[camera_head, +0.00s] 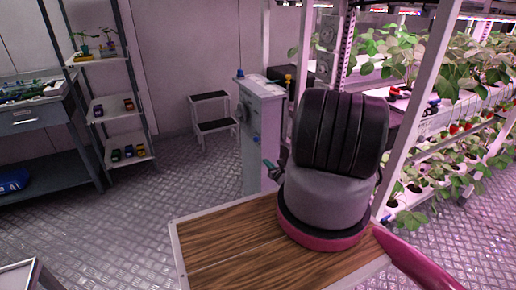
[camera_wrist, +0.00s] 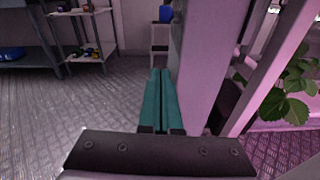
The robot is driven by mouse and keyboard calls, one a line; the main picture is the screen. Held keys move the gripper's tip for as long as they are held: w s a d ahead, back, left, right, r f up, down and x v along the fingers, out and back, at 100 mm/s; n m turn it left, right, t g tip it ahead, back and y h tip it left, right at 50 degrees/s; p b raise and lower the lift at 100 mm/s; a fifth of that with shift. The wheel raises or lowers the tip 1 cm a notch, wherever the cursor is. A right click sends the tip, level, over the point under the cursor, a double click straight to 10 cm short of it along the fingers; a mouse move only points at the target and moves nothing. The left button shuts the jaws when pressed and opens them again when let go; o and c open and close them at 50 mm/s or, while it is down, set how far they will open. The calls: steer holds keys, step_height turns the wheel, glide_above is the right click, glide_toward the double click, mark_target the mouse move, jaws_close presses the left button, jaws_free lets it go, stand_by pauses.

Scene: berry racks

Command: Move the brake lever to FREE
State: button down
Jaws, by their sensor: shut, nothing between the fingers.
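My gripper is shut and empty. Its two teal fingers (camera_wrist: 160,74) lie together in the wrist view, pointing at the floor just left of a pale upright panel (camera_wrist: 198,65). In the head view a bit of the gripper (camera_head: 269,168) shows left of my arm, in front of a white cabinet (camera_head: 262,110). A small blue knob (camera_head: 240,73) tops the cabinet's left edge, and a small blue part (camera_head: 256,138) is on its front. A blue object (camera_wrist: 165,13) shows beyond the fingertips. I cannot tell which part is the brake lever, and no FREE mark is readable.
A step stool (camera_head: 212,116) stands behind the cabinet, against the wall. Shelves with small pots (camera_head: 115,106) and a dark workbench (camera_head: 35,119) are at the left. Plant racks (camera_head: 440,112) fill the right. The metal floor (camera_head: 165,185) between is clear.

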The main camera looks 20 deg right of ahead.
stand_by(0.3)
steer(key=w+r, duration=0.3)
steer(key=w, duration=0.8)
steer(key=shift+w+d+r, duration=0.1)
steer(key=shift+w+r, duration=0.05)
stand_by(0.4)
steer(key=shift+r+g, duration=0.2)
steer(key=shift+g, duration=0.2)
